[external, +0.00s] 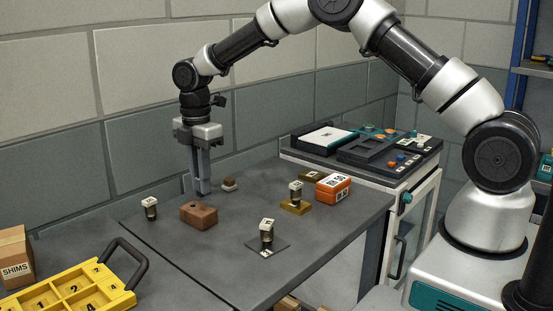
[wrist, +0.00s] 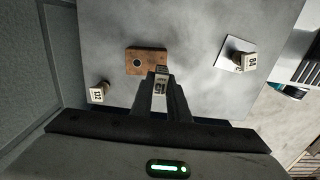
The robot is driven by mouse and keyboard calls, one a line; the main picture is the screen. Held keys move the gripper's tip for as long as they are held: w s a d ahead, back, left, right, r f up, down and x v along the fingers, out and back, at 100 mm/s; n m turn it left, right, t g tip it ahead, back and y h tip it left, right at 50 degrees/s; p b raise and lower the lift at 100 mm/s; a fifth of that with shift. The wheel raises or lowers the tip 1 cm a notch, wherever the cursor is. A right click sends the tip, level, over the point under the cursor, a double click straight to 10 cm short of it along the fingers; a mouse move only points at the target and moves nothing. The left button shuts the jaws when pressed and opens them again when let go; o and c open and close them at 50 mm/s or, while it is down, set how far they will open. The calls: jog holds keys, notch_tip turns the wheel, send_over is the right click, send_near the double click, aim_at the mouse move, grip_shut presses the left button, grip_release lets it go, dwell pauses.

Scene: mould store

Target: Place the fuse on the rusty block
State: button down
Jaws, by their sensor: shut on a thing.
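The rusty block (external: 198,216) is a low brown block on the grey bench. In the wrist view its top (wrist: 147,62) is bare, with a dark round spot. My gripper (external: 203,190) points down just behind the block in the external view. In the wrist view my gripper (wrist: 163,85) is shut on a small fuse (wrist: 160,87) with a white, numbered top. The held fuse overlaps the block's lower edge there; I cannot tell its height above the bench.
Similar fuses stand on the bench left of the block (external: 150,208), on a dark plate (external: 267,235) and on a brass block (external: 295,192). A small brown-and-white piece (external: 229,184) stands right of my gripper. An orange box (external: 333,187) and yellow tray (external: 78,290) lie farther off.

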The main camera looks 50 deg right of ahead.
jog(key=shift+f, duration=2.3)
jog(key=shift+f, duration=0.2)
jog(key=c, duration=1.7)
grip_release()
